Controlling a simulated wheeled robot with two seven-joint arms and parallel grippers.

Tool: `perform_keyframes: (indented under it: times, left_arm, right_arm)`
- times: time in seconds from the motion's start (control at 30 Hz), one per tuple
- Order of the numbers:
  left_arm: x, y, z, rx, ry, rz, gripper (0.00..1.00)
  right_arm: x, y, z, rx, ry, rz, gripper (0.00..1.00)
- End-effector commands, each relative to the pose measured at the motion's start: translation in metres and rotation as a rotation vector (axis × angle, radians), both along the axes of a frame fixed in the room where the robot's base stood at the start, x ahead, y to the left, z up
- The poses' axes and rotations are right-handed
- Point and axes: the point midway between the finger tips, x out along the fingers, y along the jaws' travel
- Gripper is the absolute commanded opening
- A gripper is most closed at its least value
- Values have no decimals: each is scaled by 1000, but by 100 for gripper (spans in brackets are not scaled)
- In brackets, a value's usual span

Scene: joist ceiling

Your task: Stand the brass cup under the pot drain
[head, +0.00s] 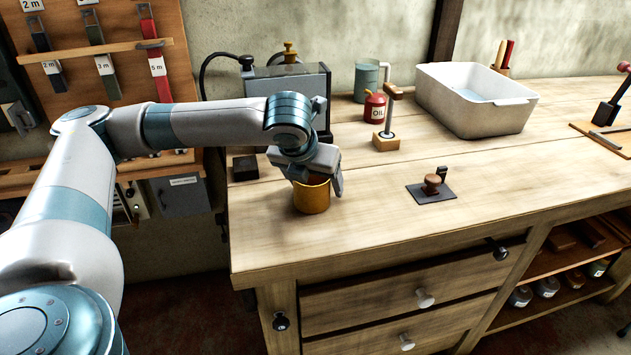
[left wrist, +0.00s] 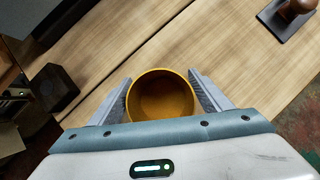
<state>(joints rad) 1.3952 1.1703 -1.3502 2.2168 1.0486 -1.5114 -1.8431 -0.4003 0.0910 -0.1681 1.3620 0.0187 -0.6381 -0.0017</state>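The brass cup (head: 312,198) stands upright near the left end of the workbench, its open mouth facing up. It also shows in the left wrist view (left wrist: 161,97), empty inside. My left gripper (head: 316,182) reaches down over it, with one finger on each side of the cup and both appearing to touch its wall. I cannot tell whether the cup's base is slightly off the wood. A grey metal tank (head: 318,82) with brass fittings stands behind my forearm. I cannot make out a pot drain; my arm hides part of the tank. My right gripper is not in view.
A dark block (head: 245,168) lies left of the cup. A red oil can (head: 375,107), a wooden-based stand (head: 386,141) and a white basin (head: 475,100) stand further back. A dark plate with a wooden knob (head: 432,187) lies to the right. The bench front is clear.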

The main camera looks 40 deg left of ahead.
Motion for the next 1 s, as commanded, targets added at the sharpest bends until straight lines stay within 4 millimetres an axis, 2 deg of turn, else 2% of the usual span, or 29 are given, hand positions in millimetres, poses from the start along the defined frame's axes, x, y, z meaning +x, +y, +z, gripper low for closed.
perform_keyframes:
  times: [0.47, 0.67, 1.0]
  left_arm:
    - [0, 0, 2, -1, 0, 0, 80]
    - [-9, -3, 21, -1, -2, -1, 80]
    - [-38, -11, 73, -1, -3, -1, 80]
  right_arm:
    - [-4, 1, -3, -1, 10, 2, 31]
    - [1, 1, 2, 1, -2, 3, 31]
    - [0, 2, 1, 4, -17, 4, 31]
